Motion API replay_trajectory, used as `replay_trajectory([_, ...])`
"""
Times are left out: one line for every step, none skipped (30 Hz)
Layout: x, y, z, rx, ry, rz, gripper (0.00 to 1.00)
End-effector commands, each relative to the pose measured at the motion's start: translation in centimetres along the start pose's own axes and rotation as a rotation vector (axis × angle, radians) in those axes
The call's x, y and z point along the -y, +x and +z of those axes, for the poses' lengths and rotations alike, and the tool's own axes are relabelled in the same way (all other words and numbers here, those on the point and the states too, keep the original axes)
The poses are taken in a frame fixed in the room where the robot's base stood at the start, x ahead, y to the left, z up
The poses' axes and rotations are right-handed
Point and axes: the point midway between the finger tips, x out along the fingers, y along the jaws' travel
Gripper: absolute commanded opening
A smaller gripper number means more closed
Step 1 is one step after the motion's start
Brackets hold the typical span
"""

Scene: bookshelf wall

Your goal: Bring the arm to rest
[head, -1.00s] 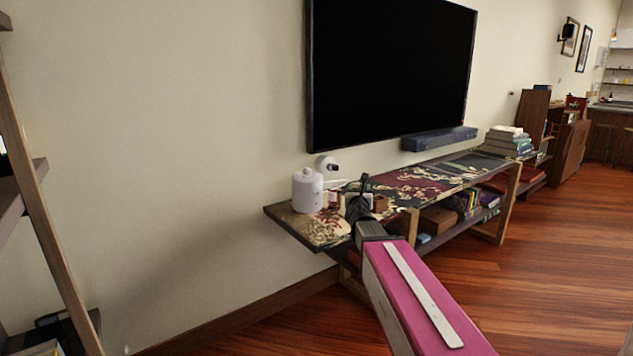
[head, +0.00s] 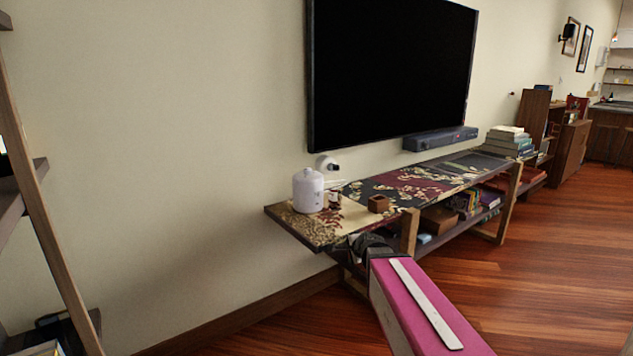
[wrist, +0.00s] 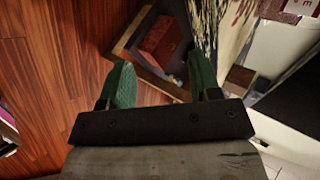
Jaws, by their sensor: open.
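My pink-topped arm (head: 425,308) reaches from the lower right toward the near end of the long, low shelf unit (head: 312,229). At its end, the dark gripper (head: 365,243) is at the shelf's front edge, below the top; its fingers are hard to make out in the head view. In the wrist view, my gripper (wrist: 160,85) has two green fingers spread apart. The gap between them is empty. Beyond them show the wooden floor (wrist: 45,60) and a shelf opening with a reddish-brown box (wrist: 160,47) in it.
A white lidded jar (head: 307,191), small bottles and a small wooden box (head: 378,204) stand on the shelf top. A television (head: 390,75) hangs above. A wooden post (head: 409,232) rises right beside my gripper. An open rack stands at left; the floor at right (head: 570,260) is clear.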

Motion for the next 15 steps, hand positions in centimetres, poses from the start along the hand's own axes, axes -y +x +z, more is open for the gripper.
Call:
replay_trajectory([-2.4,-0.3,0.1,0.019,-0.125,0.082,0.57])
replay_trajectory([-3.7,-0.5,0.2,0.035,-0.203,0.131,0.57])
replay_trajectory([-5.5,-0.8,0.3,0.061,-0.307,0.196,0.57])
replay_trajectory([-6.8,-1.0,0.3,0.083,-0.384,0.244,0.57])
replay_trajectory([-8.1,-1.4,0.3,0.107,-0.46,0.291,0.57])
replay_trajectory([-9.8,-1.9,0.2,0.145,-0.559,0.353,0.57])
replay_trajectory([-11.0,-2.3,0.2,0.178,-0.631,0.399,0.57])
replay_trajectory([-12.3,-2.7,0.2,0.211,-0.7,0.443,0.57])
replay_trajectory([-13.8,-3.4,0.1,0.258,-0.786,0.498,0.57])
replay_trajectory([-14.8,-3.9,0.0,0.293,-0.846,0.535,0.57])
replay_trajectory([-15.7,-4.3,0.0,0.329,-0.901,0.569,0.57])
replay_trajectory([-16.9,-5.0,-0.1,0.376,-0.966,0.611,0.57])
replay_trajectory([-17.7,-5.4,-0.2,0.41,-1.008,0.638,0.57])
replay_trajectory([-18.3,-5.9,-0.3,0.441,-1.047,0.662,0.57])
replay_trajectory([-19.1,-6.3,-0.4,0.478,-1.088,0.688,0.57])
